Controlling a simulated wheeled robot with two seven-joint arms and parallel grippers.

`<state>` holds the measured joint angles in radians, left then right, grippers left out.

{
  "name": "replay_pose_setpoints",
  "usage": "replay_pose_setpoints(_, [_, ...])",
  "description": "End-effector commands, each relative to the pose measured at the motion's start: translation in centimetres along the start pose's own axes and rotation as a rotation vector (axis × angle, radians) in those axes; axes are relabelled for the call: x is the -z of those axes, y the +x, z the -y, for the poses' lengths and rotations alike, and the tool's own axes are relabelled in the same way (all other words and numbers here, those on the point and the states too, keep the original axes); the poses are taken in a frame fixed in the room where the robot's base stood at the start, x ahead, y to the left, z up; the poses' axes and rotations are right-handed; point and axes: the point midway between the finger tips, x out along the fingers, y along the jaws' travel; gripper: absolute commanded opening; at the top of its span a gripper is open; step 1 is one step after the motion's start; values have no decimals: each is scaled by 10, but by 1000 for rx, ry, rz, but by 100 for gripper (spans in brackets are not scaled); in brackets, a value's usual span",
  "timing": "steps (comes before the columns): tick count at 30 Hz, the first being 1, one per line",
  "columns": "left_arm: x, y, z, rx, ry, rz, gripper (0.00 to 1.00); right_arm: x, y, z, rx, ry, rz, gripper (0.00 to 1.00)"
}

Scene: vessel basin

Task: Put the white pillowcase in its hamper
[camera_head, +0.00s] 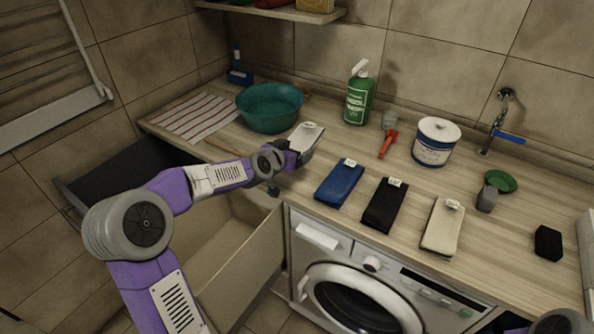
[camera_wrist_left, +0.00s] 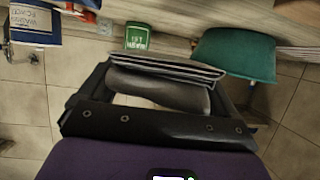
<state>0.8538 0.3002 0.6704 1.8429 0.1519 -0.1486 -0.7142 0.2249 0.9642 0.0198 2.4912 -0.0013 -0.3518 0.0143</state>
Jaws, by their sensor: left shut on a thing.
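My left gripper (camera_head: 292,156) is shut on a folded white cloth, which looks like the pillowcase (camera_head: 304,137), with a small tag on top. It is over the counter's front part, right of the teal basin. In the left wrist view the cloth's pale layered edge (camera_wrist_left: 165,64) shows between the gripper's fingers (camera_wrist_left: 160,95). Two open bins are below the counter at the left: a dark one (camera_head: 112,172) and a beige one (camera_head: 240,262). My left arm partly covers both, and I see no readable labels. My right gripper is out of view.
On the counter lie tagged folded cloths: blue (camera_head: 340,184), black (camera_head: 384,205) and cream (camera_head: 442,228). A teal basin (camera_head: 268,112), green spray bottle (camera_head: 358,97) and white-blue tub (camera_head: 435,145) stand behind. A washing machine (camera_head: 345,290) is below the counter.

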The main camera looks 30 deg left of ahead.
Motion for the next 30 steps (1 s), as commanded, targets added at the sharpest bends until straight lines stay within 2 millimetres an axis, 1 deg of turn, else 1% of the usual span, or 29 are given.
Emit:
replay_pose_setpoints(1, [-12,4,1,1,-3,2,52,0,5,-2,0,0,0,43])
replay_pose_setpoints(3, [-23,9,1,1,-3,2,52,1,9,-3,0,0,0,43])
replay_pose_setpoints(6, [-35,14,0,0,-2,1,52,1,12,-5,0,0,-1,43])
replay_pose_setpoints(10, [-46,19,1,1,-1,0,52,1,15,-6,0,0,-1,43])
replay_pose_setpoints(16, [-75,31,0,1,-1,-1,52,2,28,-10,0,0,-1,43])
replay_pose_setpoints(18, [-78,32,0,2,0,-2,52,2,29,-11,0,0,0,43])
replay_pose_setpoints(25, [-76,32,0,2,0,-3,52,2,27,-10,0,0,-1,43])
replay_pose_setpoints(29, [-80,33,0,2,0,-3,52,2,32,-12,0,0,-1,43])
replay_pose_setpoints(30, [-80,33,0,1,-1,-1,94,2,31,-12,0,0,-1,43])
